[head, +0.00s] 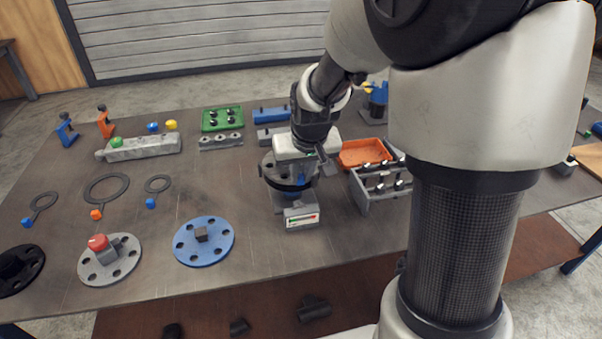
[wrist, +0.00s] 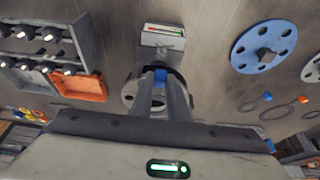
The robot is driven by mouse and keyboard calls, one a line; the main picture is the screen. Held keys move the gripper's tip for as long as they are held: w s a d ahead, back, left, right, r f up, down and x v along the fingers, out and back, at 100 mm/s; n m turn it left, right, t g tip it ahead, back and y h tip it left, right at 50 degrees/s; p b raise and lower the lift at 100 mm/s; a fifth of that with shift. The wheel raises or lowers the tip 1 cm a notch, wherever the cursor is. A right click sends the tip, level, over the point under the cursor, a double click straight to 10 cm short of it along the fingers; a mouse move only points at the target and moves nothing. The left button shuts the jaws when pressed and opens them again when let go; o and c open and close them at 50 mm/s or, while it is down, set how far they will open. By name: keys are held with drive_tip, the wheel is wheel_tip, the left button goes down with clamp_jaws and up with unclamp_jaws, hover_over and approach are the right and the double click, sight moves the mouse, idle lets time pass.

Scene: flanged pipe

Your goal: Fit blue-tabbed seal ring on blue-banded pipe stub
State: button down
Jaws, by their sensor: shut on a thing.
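My gripper (wrist: 160,78) is shut on a small blue tab (wrist: 160,75) in the wrist view. A dark ring-like edge curves beside the tab, but most of the ring is hidden by my fingers. In the head view my gripper reaches down over the pipe stub with its round grey flange (head: 269,170). A dark rim (head: 287,186) runs around the stub there, with blue just below it (head: 292,194). The flange also shows in the wrist view (wrist: 130,90), around and below my fingers. I cannot tell whether the ring is seated on the stub or held just above it.
A stand with a red-green gauge label (head: 301,217) is at the stub's front. Loose tabbed rings (head: 107,187) and a blue flange disc (head: 204,241) lie left. An orange tray (head: 364,152) and a grey rack (head: 375,200) stand close right. Table between discs and stub is clear.

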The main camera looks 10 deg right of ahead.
drive_tip(key=shift+f+b, duration=0.45)
idle(0.4)
drive_tip(key=c, duration=1.6)
unclamp_jaws()
drive_tip(key=w+p+v, duration=0.1)
drive_tip(key=p+v, duration=0.2)
drive_tip(key=v, duration=0.5)
drive_tip(key=w+r+p+v, duration=0.1)
drive_tip(key=p+v, duration=0.2)
drive_tip(key=v, duration=0.6)
drive_tip(key=w+p+v, duration=0.1)
drive_tip(key=p+v, duration=0.2)
drive_tip(key=v, duration=0.5)
drive_tip(key=shift+r, duration=0.55)
